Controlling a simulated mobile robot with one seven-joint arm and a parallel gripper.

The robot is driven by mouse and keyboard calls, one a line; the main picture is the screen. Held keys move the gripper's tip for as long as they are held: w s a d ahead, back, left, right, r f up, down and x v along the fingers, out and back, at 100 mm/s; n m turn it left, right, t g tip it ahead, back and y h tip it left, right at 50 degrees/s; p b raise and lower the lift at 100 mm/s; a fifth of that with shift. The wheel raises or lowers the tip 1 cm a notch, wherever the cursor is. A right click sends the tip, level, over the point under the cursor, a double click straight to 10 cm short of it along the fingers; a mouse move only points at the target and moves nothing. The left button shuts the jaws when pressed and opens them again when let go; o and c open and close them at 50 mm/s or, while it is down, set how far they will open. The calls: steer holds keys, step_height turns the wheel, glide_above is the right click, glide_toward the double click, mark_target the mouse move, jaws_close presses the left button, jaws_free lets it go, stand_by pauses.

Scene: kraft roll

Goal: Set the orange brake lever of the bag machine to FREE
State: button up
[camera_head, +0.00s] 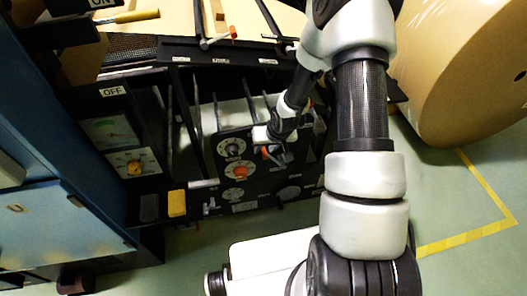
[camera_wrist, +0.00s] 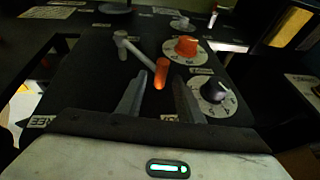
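The lever (camera_wrist: 138,57) has a grey arm running from a round grey hub to an orange grip (camera_wrist: 160,73) on the dark panel in the wrist view. My gripper (camera_wrist: 160,85) is open, with one finger on each side of the orange grip and a gap showing beside it. Contact cannot be told. A FREE label (camera_wrist: 41,122) is at the lower left. In the head view my gripper (camera_head: 274,143) is at the machine's front panel, with an orange part (camera_head: 268,152) beside it, partly hidden.
An orange knob (camera_wrist: 187,46) and a black knob (camera_wrist: 214,91) on white dials sit close to the right of the lever. A large kraft roll (camera_head: 465,75) stands at the right. Another orange-tipped rod (camera_head: 233,33) is on the machine's top.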

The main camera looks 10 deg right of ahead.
steer(key=shift+x, duration=1.15)
jaws_close()
steer(key=shift+s, duration=0.2)
